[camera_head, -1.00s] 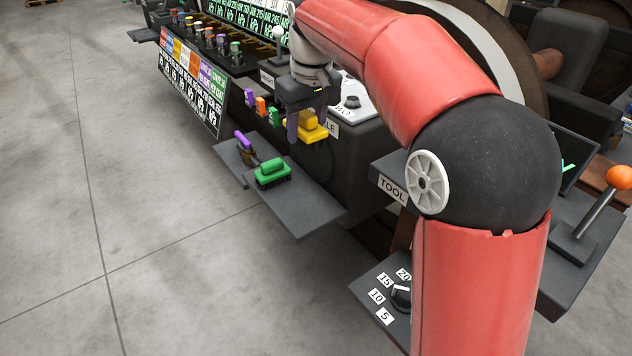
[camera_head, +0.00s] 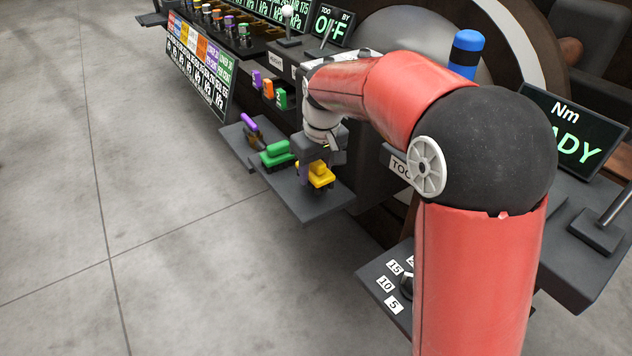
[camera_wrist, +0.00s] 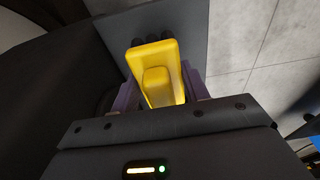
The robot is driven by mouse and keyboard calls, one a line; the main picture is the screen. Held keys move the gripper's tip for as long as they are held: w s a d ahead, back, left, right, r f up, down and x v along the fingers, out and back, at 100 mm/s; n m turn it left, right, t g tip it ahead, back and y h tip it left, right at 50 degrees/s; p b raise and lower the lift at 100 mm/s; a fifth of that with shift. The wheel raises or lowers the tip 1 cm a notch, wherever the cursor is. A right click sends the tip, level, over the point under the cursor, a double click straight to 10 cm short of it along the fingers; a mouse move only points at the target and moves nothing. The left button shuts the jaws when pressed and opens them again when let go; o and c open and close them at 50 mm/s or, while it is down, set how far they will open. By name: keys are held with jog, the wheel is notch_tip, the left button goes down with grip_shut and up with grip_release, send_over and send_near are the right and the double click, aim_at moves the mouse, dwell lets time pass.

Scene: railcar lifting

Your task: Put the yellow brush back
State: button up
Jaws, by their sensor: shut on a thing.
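The yellow brush (camera_head: 321,174) is in my gripper (camera_head: 316,178), just above the right part of the grey shelf (camera_head: 305,205). I cannot tell whether its bristles touch the shelf. In the wrist view the yellow brush (camera_wrist: 155,68) sits between the two purple fingers of my gripper (camera_wrist: 158,90), its dark bristles at the far end over the grey shelf surface. The green brush (camera_head: 276,155) lies on the shelf to the left of it.
A purple-handled tool (camera_head: 250,127) lies at the shelf's left end. Purple, orange and green tags (camera_head: 268,89) hang on the panel behind the shelf. A labelled pressure board (camera_head: 198,68) stands further left. Open floor (camera_head: 150,240) lies in front.

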aim_at(319, 162)
notch_tip(319, 162, down, 4)
jog(key=shift+r, duration=0.2)
jog(key=o, duration=1)
jog(key=shift+c, duration=0.2)
jog(key=r, duration=0.4)
jog(key=s+r+p, duration=0.1)
jog(key=r, duration=0.3)
jog(key=d+r, duration=0.1)
jog(key=r, duration=0.3)
jog(key=shift+s, duration=0.25)
jog(key=shift+s, duration=0.15)
